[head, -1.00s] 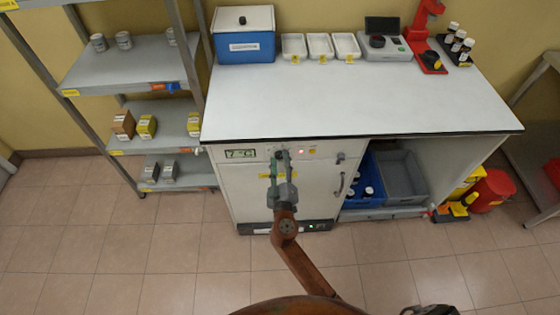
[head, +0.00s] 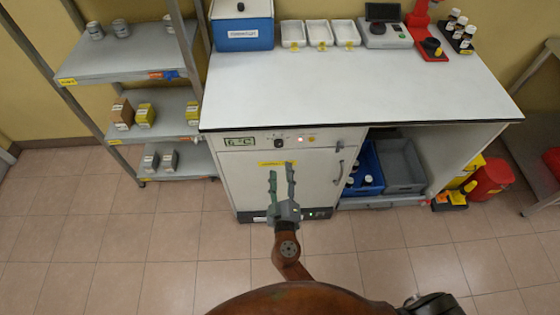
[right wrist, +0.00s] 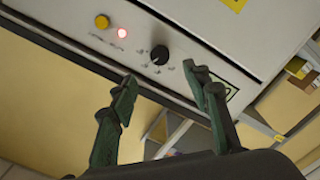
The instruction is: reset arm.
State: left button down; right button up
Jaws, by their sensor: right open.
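My right gripper (head: 281,172) is open and empty in front of the white cabinet door (head: 310,185). Its two green fingers are spread apart with nothing between them. The right wrist view shows the same open fingers (right wrist: 160,78), with the cabinet's control panel (right wrist: 205,50) beyond them. A black knob (head: 278,143) sits on that panel, apart from the fingers; it also shows in the right wrist view (right wrist: 160,55). A lit red lamp (right wrist: 122,33) and a yellow button (right wrist: 102,21) are beside it. My left gripper is not seen.
The white worktop (head: 340,95) above the cabinet carries a blue box (head: 242,35), white trays (head: 318,35) and instruments. Shelves (head: 125,65) stand at the left. An open bay at the right holds a grey crate (head: 400,165) and a blue crate (head: 365,175). The floor in front is clear.

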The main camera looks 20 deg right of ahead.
jog(key=shift+v, duration=0.9)
